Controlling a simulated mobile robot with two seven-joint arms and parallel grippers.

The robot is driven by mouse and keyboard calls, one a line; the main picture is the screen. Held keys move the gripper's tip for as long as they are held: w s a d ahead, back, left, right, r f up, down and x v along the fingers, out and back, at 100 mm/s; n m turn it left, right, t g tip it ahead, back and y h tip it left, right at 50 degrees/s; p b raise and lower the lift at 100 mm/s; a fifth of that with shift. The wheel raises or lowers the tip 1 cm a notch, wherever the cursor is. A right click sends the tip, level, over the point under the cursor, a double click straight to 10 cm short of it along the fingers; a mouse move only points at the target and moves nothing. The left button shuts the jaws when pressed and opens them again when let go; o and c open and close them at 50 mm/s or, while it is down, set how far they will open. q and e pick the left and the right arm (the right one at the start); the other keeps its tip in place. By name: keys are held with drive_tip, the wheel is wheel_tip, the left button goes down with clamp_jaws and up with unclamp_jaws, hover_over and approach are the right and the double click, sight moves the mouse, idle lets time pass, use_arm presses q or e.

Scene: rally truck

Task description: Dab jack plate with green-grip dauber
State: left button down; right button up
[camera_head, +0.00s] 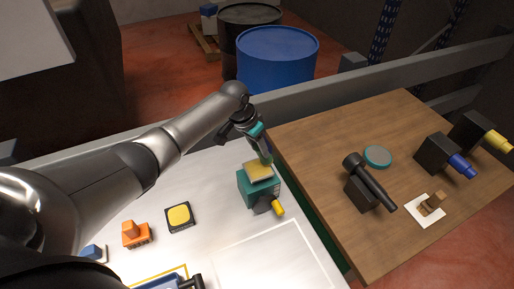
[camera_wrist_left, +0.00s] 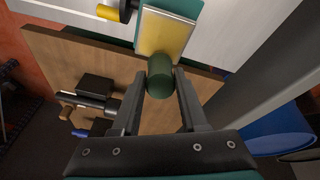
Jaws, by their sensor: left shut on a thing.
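The dauber's green grip (camera_head: 264,150) is held in my left gripper (camera_head: 258,137), which is shut on it. The left wrist view shows the green grip (camera_wrist_left: 160,75) between the two fingers (camera_wrist_left: 160,92). The jack (camera_head: 258,193) is a teal block with a yellow-topped plate (camera_head: 258,171) and a yellow-ended handle (camera_head: 277,207). The plate (camera_wrist_left: 165,34) also shows in the left wrist view, just beyond the grip. The dauber's lower end is near the plate's far edge; I cannot tell whether they touch. My right gripper is not in view.
A yellow pad (camera_head: 179,216), an orange block (camera_head: 134,235) and a blue-topped block (camera_head: 94,252) lie on the white surface to the left. A wooden table (camera_head: 318,150) stands right, holding black blocks, a teal disc (camera_head: 377,156) and a brown piece (camera_head: 432,203). Drums (camera_head: 277,58) stand behind.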

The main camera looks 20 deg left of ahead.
use_arm(q)
drive_tip(key=shift+w+d, duration=0.45)
drive_tip(key=shift+w, duration=0.05)
drive_tip(key=shift+s+a, duration=0.1)
drive_tip(key=shift+s+a, duration=0.5)
drive_tip(key=shift+s, duration=0.1)
drive_tip(key=shift+w+d, duration=0.6)
drive_tip(key=shift+w, duration=0.05)
drive_tip(key=shift+s+a, duration=0.1)
drive_tip(key=shift+s+a, duration=0.55)
drive_tip(key=shift+s, duration=0.05)
drive_tip(key=shift+f, duration=0.1)
